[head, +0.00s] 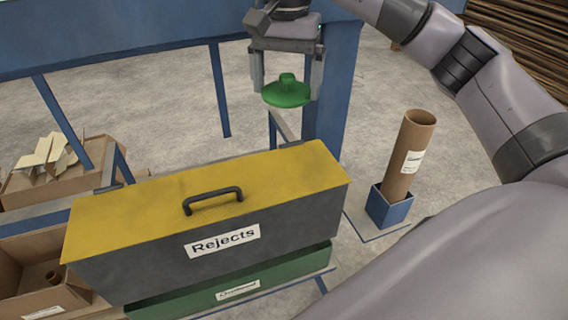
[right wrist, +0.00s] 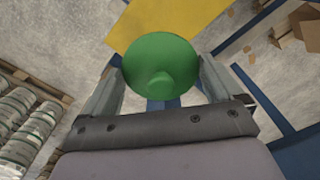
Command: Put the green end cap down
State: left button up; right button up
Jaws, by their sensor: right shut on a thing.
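The green end cap (head: 288,92) is a round disc with a small knob on top. My right gripper (head: 287,84) is shut on it and holds it in the air, behind the yellow-lidded box in the head view. In the right wrist view the cap (right wrist: 160,62) sits between the two fingers of the right gripper (right wrist: 160,75), its knob toward the camera. Nothing is seen touching the cap from below. My left gripper does not show in either view.
A Rejects box (head: 215,210) with a yellow lid and black handle stands in front, above a green box (head: 240,287). A cardboard tube (head: 408,155) stands upright in a blue holder (head: 388,208) at right. Open cartons (head: 25,265) are at left. A blue post (head: 333,100) stands close to the gripper.

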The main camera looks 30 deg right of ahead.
jog(key=b, duration=0.2)
send_near(286, 169)
jog(key=shift+s+f, duration=0.1)
jog(key=shift+f, duration=3.15)
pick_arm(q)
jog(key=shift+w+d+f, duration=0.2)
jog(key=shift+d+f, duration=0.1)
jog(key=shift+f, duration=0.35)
pick_arm(e)
jog(key=shift+f, duration=0.1)
jog(key=o, duration=0.7)
jog(key=shift+c, duration=0.2)
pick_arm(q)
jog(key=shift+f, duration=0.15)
